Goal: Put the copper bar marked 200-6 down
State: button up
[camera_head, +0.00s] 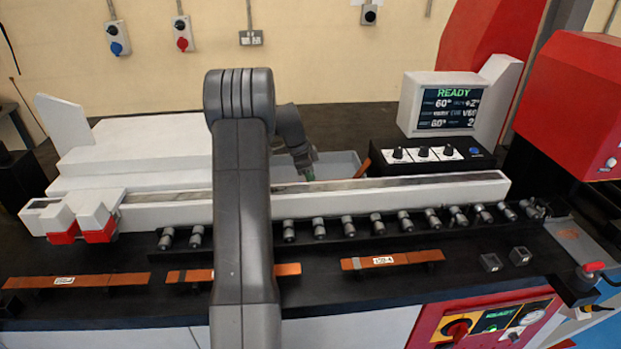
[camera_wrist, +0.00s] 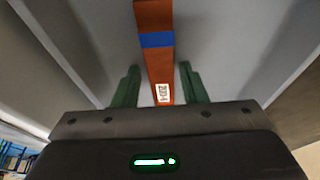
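In the wrist view a copper bar (camera_wrist: 157,68) with a blue band and a small white label runs between my gripper's green fingers. The label is too small to read as 200-6. My gripper (camera_wrist: 160,88) is open, with a narrow gap visible on each side of the bar. Grey tray-like surfaces lie around and below the bar. In the head view my gripper (camera_head: 309,176) points down at the grey tray (camera_head: 345,158) behind the long white rail. A short copper piece (camera_head: 362,168) shows at the tray's right end; I cannot tell if it is the same bar.
Labelled copper bars lie along the front of the black bench, at left (camera_head: 75,281) and right (camera_head: 392,261); another is partly hidden by my arm. A row of metal rollers (camera_head: 348,227) fronts the white rail (camera_head: 420,193). A READY display (camera_head: 453,104) stands at the back right.

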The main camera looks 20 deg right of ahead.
jog(key=shift+o, duration=0.4)
jog(key=shift+s+f, duration=0.1)
jog(key=shift+r+p, duration=0.25)
jog(key=shift+p, duration=0.05)
jog(key=b+v, duration=0.1)
jog(key=v, duration=1.1)
jog(key=shift+r, duration=0.45)
dwell(1.0)
